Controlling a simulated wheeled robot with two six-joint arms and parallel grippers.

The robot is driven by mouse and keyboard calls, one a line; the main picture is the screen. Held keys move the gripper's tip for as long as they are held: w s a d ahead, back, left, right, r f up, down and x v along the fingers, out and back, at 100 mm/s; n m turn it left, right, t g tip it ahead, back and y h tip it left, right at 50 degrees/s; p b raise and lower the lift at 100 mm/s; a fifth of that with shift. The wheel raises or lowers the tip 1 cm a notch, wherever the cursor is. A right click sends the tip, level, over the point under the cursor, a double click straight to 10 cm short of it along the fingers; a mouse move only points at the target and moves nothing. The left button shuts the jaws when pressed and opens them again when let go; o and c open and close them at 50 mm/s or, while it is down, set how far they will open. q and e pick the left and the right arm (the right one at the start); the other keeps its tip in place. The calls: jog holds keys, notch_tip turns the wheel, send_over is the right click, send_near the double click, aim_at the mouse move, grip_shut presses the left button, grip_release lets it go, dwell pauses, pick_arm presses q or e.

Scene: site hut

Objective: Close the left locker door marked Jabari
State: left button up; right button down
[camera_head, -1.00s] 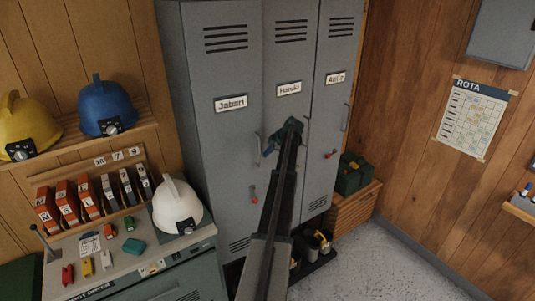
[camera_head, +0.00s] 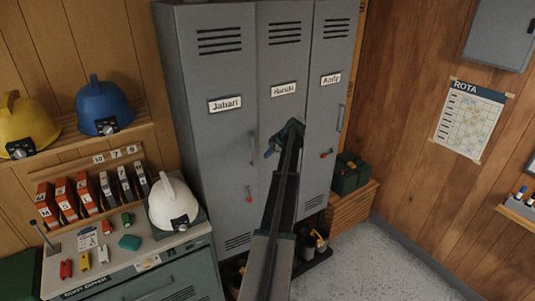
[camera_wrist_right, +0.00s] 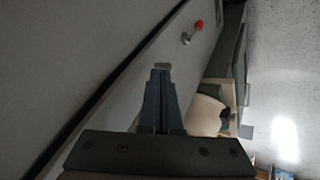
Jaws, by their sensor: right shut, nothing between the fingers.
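The left locker door marked Jabari (camera_head: 218,135) is a tall grey panel with top vents, a white name label (camera_head: 225,104), a handle (camera_head: 253,150) and a red-tipped key (camera_head: 249,198). In the head view it looks about flush with the middle door; I cannot tell whether a small gap is left. My right gripper (camera_head: 285,137) is shut and empty, in front of the middle door, right of the Jabari handle. In the right wrist view its shut fingers (camera_wrist_right: 161,85) point at a pale panel with a red-tipped key (camera_wrist_right: 199,25); contact is unclear. My left gripper is out of view.
The middle door (camera_head: 284,60) and right door (camera_head: 329,130) adjoin it. A counter with a white helmet (camera_head: 173,203) stands at the left. A green box (camera_head: 350,175) sits on a wooden crate at the right. The floor (camera_head: 400,260) at front right is clear.

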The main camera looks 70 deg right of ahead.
jog(key=d+p+v, duration=0.1)
jog(key=p+v, duration=0.4)
jog(key=v, duration=0.2)
jog(key=a+f+m+t+h+b, duration=0.6)
jog(key=f+m+h+b, duration=0.3)
jog(key=b, duration=1.9)
jog(key=a+f+m, duration=0.1)
jog(key=m, duration=0.3)
jog(key=shift+s+a+h, duration=0.3)
jog(key=shift+s, duration=0.05)
jog(key=shift+d, duration=0.1)
jog(key=x, duration=1.4)
jog(key=shift+w, duration=0.1)
